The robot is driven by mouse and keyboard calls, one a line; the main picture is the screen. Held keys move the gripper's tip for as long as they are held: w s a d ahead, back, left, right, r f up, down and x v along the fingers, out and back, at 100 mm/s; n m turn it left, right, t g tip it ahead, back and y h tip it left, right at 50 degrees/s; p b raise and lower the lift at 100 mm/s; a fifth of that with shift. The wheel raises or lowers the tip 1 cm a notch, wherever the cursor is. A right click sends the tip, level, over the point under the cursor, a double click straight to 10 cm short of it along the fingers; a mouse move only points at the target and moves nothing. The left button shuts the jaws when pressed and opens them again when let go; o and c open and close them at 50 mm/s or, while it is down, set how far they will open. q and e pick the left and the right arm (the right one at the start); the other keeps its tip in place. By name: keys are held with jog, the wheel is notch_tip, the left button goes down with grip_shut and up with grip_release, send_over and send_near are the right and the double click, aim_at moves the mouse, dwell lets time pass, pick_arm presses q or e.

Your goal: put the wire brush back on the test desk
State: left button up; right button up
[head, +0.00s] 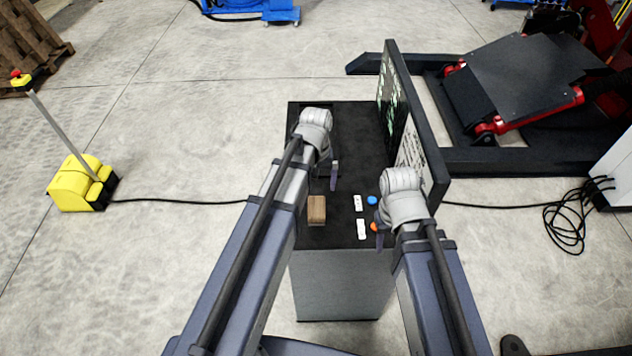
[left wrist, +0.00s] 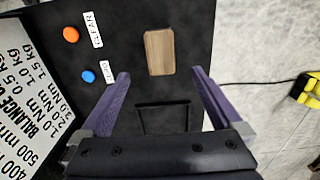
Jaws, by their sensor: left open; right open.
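A brown wooden block (head: 316,210) lies on the black top of the test desk (head: 352,135), near its front left; it also shows in the left wrist view (left wrist: 160,52). It may be the wire brush, but no bristles or handle can be made out. My left gripper (head: 325,182) is open and empty above the desk, just behind the block in the head view. In the left wrist view the block lies just beyond the spread fingertips (left wrist: 160,76), apart from them. My right gripper (head: 381,232) is open over the desk's front right; its fingers are partly hidden.
White labels (head: 358,203), a blue disc (head: 372,200) and an orange disc (left wrist: 71,34) lie right of the block. A dark rectangular outline (left wrist: 162,106) is on the desk top. An upright printed board (head: 412,120) bounds the desk's right side. Cables run along the floor.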

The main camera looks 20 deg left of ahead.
pick_arm(q)
jog(key=s+d+m+y, duration=0.1)
jog(key=s+d+m, duration=0.6)
jog(key=s+d, duration=0.3)
jog(key=s, duration=0.4)
jog(key=shift+d, duration=0.2)
notch_tip(320, 180, down, 3)
jog(key=b, duration=0.3)
